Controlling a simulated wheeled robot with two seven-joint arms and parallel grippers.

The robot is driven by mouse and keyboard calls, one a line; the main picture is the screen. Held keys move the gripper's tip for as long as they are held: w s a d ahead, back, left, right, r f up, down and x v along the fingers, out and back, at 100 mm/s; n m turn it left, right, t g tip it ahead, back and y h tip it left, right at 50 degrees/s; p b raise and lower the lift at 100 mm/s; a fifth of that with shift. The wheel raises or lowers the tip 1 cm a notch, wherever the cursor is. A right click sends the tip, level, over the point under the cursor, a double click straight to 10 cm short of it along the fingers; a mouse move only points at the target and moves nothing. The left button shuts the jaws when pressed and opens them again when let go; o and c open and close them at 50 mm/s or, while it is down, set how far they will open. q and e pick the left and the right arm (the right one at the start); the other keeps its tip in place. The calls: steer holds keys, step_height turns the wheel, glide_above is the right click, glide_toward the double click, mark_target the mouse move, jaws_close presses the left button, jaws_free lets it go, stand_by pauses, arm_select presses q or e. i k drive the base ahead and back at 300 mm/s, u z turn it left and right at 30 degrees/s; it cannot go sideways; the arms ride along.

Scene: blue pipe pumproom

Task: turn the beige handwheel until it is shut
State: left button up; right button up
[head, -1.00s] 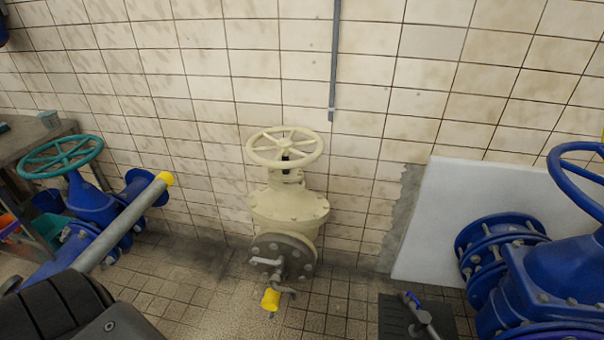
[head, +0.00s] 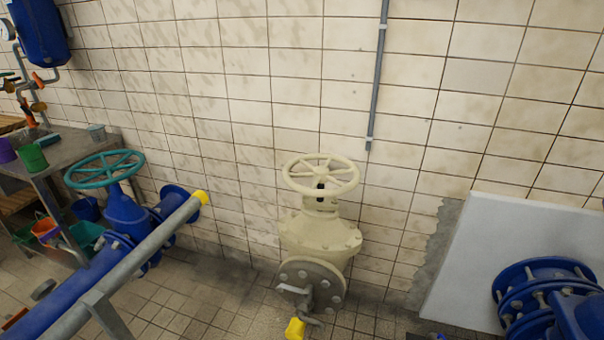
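The beige handwheel (head: 321,188) sits level on top of a beige valve (head: 318,236) in the middle of the head view, near the tiled wall. Its rim and spokes are in plain sight and nothing touches it. A short dark stem shows below its hub. A grey flange (head: 312,284) with bolts and a small tap with a yellow end (head: 295,328) is on the valve's front. Neither of my grippers is in view.
A blue valve with a teal handwheel (head: 105,169) and a grey rail (head: 140,262) with a yellow cap stand at left. A table (head: 65,160) with cups is behind. At right are a white panel (head: 478,245) and blue flanged pipe (head: 545,285). Tiled floor shows between.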

mark_target(321, 172)
steer(key=z, duration=0.05)
steer(key=i, duration=1.65)
steer(key=z, duration=0.3)
